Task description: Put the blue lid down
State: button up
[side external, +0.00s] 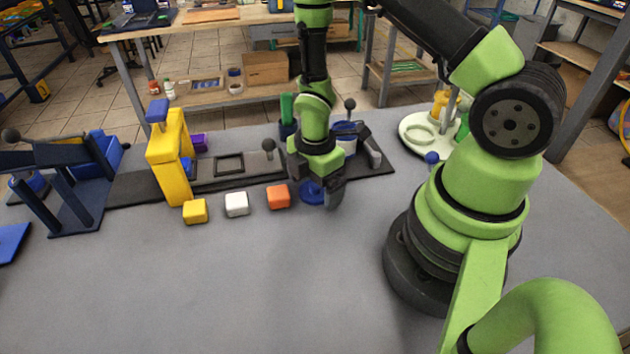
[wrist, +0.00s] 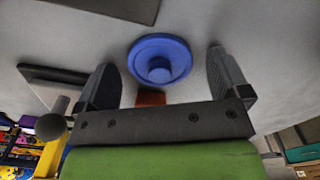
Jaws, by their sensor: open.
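The blue lid (side external: 312,193) is a round disc with a raised knob, lying on the grey table just in front of the dark base plate. In the wrist view the lid (wrist: 160,60) lies between and beyond my fingertips, with no finger touching it there. My gripper (side external: 317,192) points down over the lid, and its fingers partly hide it in the side view. In the wrist view my gripper (wrist: 163,75) has its two fingers wide apart with nothing held between them.
An orange cube (side external: 278,196) sits left of the lid, then a white cube (side external: 237,204) and a yellow cube (side external: 195,211). Behind them is the dark base plate (side external: 215,182) with a yellow upright (side external: 170,160). The table's front is clear.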

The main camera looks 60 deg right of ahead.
jog(key=shift+r, duration=0.15)
notch_tip(320, 180, up, 12)
notch_tip(320, 180, up, 12)
jog(key=m+t, duration=0.4)
jog(key=m, duration=0.5)
send_over(315, 186)
jog(key=s+a, duration=0.3)
jog(key=s+a+r+m+t+y, duration=0.2)
jog(key=s+r+m, duration=0.4)
jog(key=m, duration=0.3)
jog(key=shift+s+a+r+m+t, duration=0.3)
jog(key=shift+s+a+r+t, duration=0.1)
jog(key=shift+s+a+t, duration=0.25)
jog(key=shift+d, duration=0.1)
